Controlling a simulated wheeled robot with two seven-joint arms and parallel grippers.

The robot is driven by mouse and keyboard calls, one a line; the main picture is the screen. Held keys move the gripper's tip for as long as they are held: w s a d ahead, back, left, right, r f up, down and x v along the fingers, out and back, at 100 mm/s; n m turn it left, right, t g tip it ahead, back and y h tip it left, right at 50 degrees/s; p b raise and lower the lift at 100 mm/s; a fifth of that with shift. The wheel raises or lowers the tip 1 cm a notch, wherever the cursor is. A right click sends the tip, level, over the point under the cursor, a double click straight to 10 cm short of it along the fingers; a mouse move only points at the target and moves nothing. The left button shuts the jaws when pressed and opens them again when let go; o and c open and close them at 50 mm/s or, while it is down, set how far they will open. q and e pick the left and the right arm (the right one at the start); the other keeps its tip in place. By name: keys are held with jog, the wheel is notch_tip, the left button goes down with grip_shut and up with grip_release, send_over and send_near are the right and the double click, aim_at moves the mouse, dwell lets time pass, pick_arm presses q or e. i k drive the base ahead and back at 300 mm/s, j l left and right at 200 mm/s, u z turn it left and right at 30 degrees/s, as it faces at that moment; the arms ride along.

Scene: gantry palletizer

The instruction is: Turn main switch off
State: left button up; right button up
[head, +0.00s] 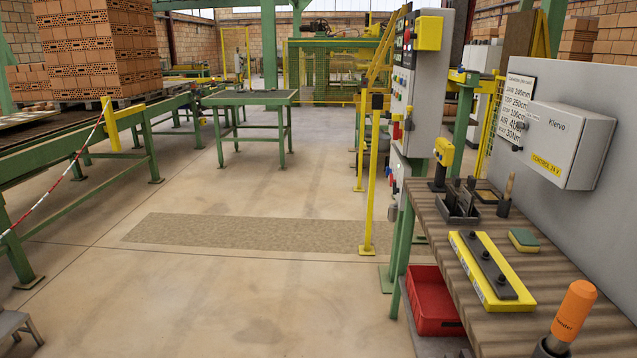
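A tall grey control cabinet (423,75) stands right of centre, its button face turned left and seen at a steep angle. A red part (396,131) on that face may be the main switch; its position is too small to read. More small buttons and lamps sit above it. A smaller grey box labelled "CONTROL 24 V" (568,140) is fixed to the grey panel on the right; a small dark knob (517,147) shows at its left side. Neither of my grippers is in view.
A wooden workbench (590,270) fills the right front, with a yellow block (520,300), a sponge (524,240) and an orange-handled tool (573,312). A red bin (433,300) is below. A yellow post (369,180) stands before the cabinet. Open floor (230,290) lies left.

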aim_at(397, 134)
jog(key=i+j+z, duration=0.1)
jog(key=i+z, duration=0.15)
jog(key=i, duration=0.2)
jog(key=i+j+z, duration=0.25)
jog(key=i, duration=0.2)
jog(key=i+j+z, duration=0.25)
jog(key=i, duration=0.2)
jog(key=i+j+u, duration=0.4)
jog(key=i, duration=0.3)
jog(key=i+u, duration=0.4)
jog(key=i, duration=0.3)
jog(key=i+z, duration=0.15)
jog(key=i, duration=0.55)
jog(key=i+j+z, duration=0.15)
jog(key=i, duration=0.55)
jog(key=i+j+z, duration=0.1)
jog(key=i+z, duration=0.15)
jog(key=z, duration=0.15)
jog(key=i+j+z, duration=0.15)
jog(key=z, duration=0.25)
jog(key=i+j+z, duration=0.25)
jog(key=z, duration=0.2)
jog(key=i+j+z, duration=0.15)
jog(key=j+z, duration=0.25)
jog(key=i+j+z, duration=0.1)
jog(key=j+z, duration=0.15)
jog(key=z, duration=0.15)
